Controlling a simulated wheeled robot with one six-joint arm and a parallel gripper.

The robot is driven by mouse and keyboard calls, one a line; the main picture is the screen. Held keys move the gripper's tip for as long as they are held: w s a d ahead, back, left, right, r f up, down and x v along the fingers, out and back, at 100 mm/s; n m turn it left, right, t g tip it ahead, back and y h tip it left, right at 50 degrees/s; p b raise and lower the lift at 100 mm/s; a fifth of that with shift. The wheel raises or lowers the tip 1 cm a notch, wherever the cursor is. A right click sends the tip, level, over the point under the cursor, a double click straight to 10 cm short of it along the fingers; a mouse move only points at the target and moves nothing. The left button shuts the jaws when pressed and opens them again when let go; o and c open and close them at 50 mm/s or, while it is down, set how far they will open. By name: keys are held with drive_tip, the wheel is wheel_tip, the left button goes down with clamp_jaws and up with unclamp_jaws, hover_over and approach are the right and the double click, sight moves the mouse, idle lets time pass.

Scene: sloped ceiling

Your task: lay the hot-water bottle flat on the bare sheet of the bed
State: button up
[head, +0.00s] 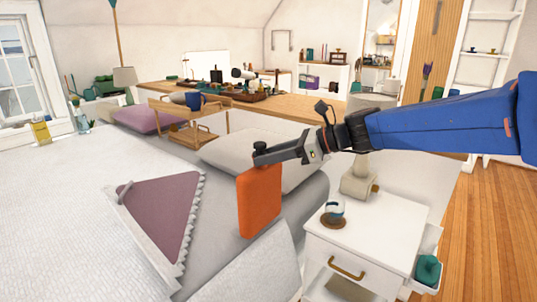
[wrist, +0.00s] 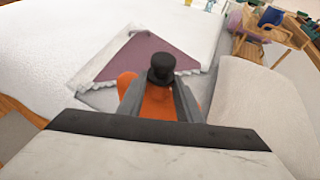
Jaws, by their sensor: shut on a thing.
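An orange hot-water bottle (head: 260,200) with a dark stopper hangs upright from my gripper (head: 262,152) in the head view. My gripper is shut on its neck. In the wrist view the black stopper (wrist: 163,70) stands between the fingers and part of the orange body (wrist: 158,103) shows below it. The bottle hangs in front of the bed's near right side; I cannot tell whether its lower end touches the bedding. The bed (head: 60,220) has a white textured cover and a grey folded part (head: 250,277). A purple triangular patch (head: 165,210) with a frilled edge lies on it.
A white nightstand (head: 385,235) with a small round object (head: 334,210) and a lamp (head: 360,180) stands right of the bed. A pale pillow (head: 230,150) and a purple pillow (head: 140,118) lie at the bed's far side, near a wooden tray stand (head: 190,132).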

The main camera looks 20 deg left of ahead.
sight(258, 149)
drive_tip(key=shift+a+r, duration=0.1)
drive_tip(key=shift+w+a+r+h, duration=0.15)
drive_tip(key=shift+w+a+h, duration=0.1)
drive_tip(key=shift+a, duration=0.3)
drive_tip(key=shift+w+a+r+h, duration=0.1)
drive_tip(key=shift+w+a+h, duration=0.1)
drive_tip(key=shift+a, duration=0.3)
drive_tip(key=shift+w+a+r+h, duration=0.15)
drive_tip(key=shift+w+a+h, duration=0.1)
drive_tip(key=shift+a, duration=0.3)
drive_tip(key=shift+w+a+f+m+g+h, duration=0.15)
drive_tip(key=shift+w+a+h, duration=0.25)
drive_tip(key=shift+a, duration=0.45)
drive_tip(key=shift+w+a+r+m+g+h, duration=0.1)
drive_tip(key=shift+w+a+m+g+h, duration=0.25)
drive_tip(key=shift+a, duration=0.45)
drive_tip(key=shift+w+a+f+h, duration=0.15)
drive_tip(key=shift+w+a+h, duration=0.1)
drive_tip(key=shift+a, duration=0.3)
drive_tip(key=shift+w+a+f+h, duration=0.1)
drive_tip(key=shift+w+a+h, duration=0.15)
drive_tip(key=shift+a, duration=0.25)
drive_tip(key=shift+w+a+f+h, duration=0.15)
drive_tip(key=shift+a+h, duration=0.1)
drive_tip(key=shift+a, duration=0.3)
drive_tip(key=shift+a, duration=0.15)
